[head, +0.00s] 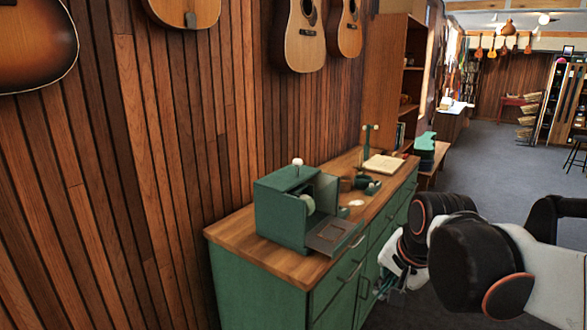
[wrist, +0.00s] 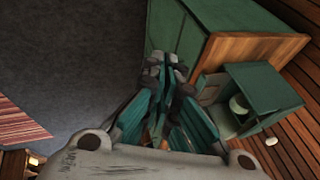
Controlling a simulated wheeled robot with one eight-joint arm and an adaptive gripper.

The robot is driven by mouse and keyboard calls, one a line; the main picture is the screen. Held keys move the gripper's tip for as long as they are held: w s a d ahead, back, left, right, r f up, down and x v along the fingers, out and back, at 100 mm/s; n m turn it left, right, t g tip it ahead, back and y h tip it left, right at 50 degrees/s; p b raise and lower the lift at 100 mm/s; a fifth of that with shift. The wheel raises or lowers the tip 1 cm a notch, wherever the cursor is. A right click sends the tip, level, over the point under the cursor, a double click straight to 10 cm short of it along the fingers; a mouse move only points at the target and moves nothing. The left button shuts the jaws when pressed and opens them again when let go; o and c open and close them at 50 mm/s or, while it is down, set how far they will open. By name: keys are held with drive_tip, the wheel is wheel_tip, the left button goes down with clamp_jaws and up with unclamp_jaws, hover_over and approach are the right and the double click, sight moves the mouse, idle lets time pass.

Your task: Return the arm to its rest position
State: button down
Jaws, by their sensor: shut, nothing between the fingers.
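My arm reaches in from the right in the head view. My gripper (head: 384,287) hangs in front of the green cabinet, below the level of its top and partly hidden by my own wrist. In the wrist view my gripper (wrist: 166,68) shows its fingers close together, shut and empty. The green cabinet (wrist: 178,32) lies just beyond the fingertips there. I cannot tell the exact gap between them.
The cabinet (head: 257,296) has a wooden top bearing a green box (head: 281,214) with its front door folded down, small green cups and an open book (head: 384,164). Guitars (head: 299,36) hang on the wooden wall. Grey floor (head: 491,158) lies open at the right.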

drive_tip(key=s+d+f+n+t, duration=0.1)
drive_tip(key=s+f+n+t, duration=0.1)
drive_tip(key=s+n, duration=0.6)
drive_tip(key=s, duration=0.5)
drive_tip(key=shift+s+n+h, duration=0.35)
drive_tip(key=shift+n+h, duration=0.05)
